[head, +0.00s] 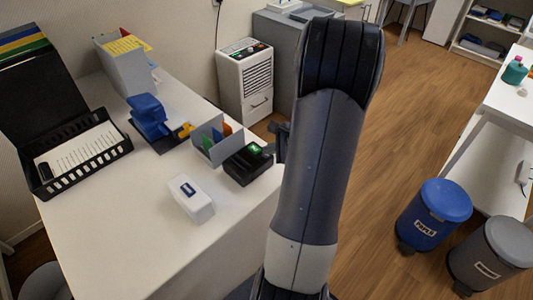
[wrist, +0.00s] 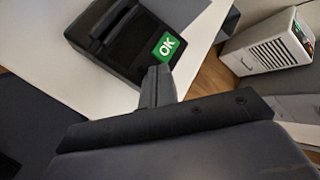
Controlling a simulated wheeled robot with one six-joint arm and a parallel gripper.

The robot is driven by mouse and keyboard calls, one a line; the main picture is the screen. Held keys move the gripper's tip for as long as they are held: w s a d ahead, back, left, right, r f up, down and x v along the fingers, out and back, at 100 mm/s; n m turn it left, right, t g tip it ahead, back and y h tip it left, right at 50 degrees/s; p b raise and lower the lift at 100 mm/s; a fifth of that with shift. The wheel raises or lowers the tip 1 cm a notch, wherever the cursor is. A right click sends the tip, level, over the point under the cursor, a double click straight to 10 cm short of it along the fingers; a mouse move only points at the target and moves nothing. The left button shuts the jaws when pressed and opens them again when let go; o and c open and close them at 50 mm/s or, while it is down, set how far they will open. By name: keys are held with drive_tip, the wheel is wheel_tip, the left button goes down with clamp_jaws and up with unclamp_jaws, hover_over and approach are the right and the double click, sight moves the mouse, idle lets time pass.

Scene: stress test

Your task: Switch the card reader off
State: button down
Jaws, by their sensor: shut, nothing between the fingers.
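The card reader (head: 245,166) is a black device with a lit green screen, near the right edge of the white desk. In the wrist view the card reader (wrist: 118,48) fills the upper middle, and its green screen (wrist: 166,46) reads "OK". My gripper (head: 272,148) is just right of the reader in the head view, partly hidden behind my arm. In the wrist view my gripper (wrist: 158,72) is shut and empty, its tips close to the reader's edge by the screen. I cannot tell whether they touch it.
A file holder (head: 217,140) stands behind the reader, with a blue punch or stapler (head: 147,115) further left. A white box (head: 190,198) lies in front. A black tray (head: 75,158) is at left. The desk front is clear. Two bins (head: 433,213) stand on the floor at right.

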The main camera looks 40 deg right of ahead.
drive_tip(key=shift+r, duration=0.5)
wheel_tip(320, 180, up, 6)
drive_tip(key=p, duration=0.4)
drive_tip(key=shift+p, duration=0.35)
